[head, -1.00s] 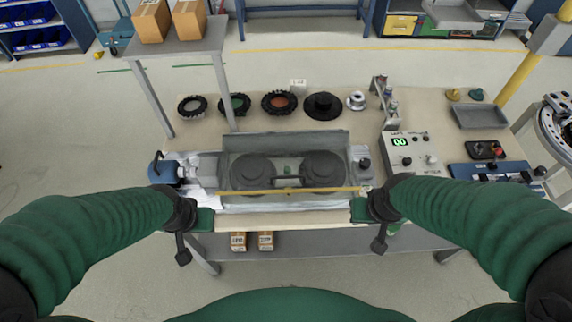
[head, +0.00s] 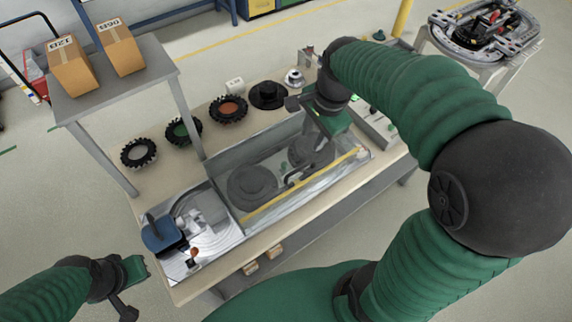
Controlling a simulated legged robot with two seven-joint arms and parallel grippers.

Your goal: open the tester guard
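The tester guard (head: 225,168) is a clear, greyish cover over the tester, with a yellow bar (head: 300,185) along its front edge. The bar lies low at the front and the guard looks down. Two dark round wheels (head: 252,187) show under it. My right gripper (head: 325,122) is over the right end of the guard, behind the yellow bar; I cannot tell if it touches, and its finger opening is unclear. My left gripper (head: 127,285) is left of the bench front, away from the guard; its finger opening is unclear too.
A blue motor-like unit (head: 162,233) sits at the tester's left end. Several tyres and discs (head: 229,108) line the back of the bench. A grey stand with cartons (head: 85,62) rises at the back left. A control box (head: 374,125) is partly hidden behind my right arm.

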